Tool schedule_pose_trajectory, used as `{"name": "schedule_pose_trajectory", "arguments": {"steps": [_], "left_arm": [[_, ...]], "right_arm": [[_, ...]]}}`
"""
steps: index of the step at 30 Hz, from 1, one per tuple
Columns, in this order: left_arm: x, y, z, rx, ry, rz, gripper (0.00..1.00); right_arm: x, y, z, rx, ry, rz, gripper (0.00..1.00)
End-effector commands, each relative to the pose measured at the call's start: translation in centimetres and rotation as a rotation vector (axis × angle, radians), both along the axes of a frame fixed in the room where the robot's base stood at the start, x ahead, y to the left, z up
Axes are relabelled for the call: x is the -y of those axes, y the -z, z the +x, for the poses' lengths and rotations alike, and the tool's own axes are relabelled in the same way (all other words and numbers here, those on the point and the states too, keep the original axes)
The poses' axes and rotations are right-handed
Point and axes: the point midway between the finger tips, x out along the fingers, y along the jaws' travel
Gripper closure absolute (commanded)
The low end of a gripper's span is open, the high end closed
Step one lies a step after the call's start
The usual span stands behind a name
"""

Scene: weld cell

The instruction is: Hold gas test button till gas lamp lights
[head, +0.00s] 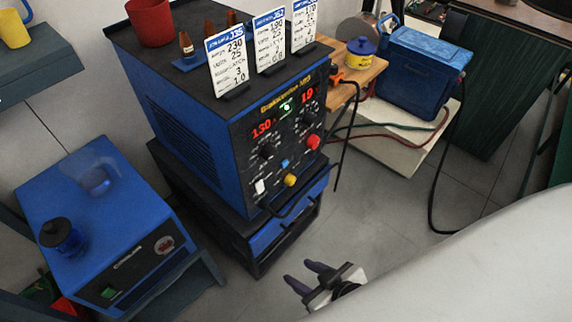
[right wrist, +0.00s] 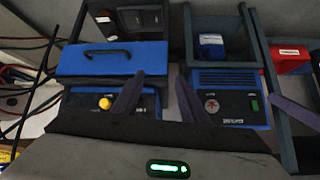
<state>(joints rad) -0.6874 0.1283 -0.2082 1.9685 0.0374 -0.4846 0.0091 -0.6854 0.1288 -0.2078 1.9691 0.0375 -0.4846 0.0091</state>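The blue welding machine stands left of centre in the head view. Its black front panel (head: 276,140) has red digits, a lit green spot (head: 286,106), a red knob (head: 313,142), a small blue button (head: 284,163), a yellow knob (head: 290,180) and a white switch (head: 259,186). I cannot read which control is gas test or which spot is the gas lamp. My right gripper (head: 298,272) is below and in front of the panel, apart from it, its fingers spread and empty. They also show spread in the right wrist view (right wrist: 160,76). My left gripper is out of view.
A blue box (head: 100,220) with a green switch stands at the left. Three setting cards (head: 230,66) and a red cup (head: 150,20) stand on the machine. A cable loop hangs beside the panel. A blue case (head: 425,70) is behind right. Floor is clear centre right.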

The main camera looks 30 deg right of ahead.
Motion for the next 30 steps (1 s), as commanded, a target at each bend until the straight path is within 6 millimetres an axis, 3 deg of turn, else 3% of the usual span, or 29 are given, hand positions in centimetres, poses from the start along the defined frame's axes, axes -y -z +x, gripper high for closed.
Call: {"name": "schedule_pose_trajectory", "arguments": {"steps": [1,6,7,30], "left_arm": [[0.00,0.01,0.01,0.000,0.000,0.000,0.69],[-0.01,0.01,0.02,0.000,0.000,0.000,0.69],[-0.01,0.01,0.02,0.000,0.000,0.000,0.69],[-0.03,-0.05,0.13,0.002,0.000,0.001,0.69]], "right_arm": [[0.01,0.01,0.00,0.000,0.000,0.000,0.70],[0.02,0.01,0.00,0.000,0.000,0.000,0.98],[0.02,0.02,-0.01,0.000,0.000,0.000,1.00],[0.01,0.03,-0.03,-0.001,0.000,0.000,1.00]]}}
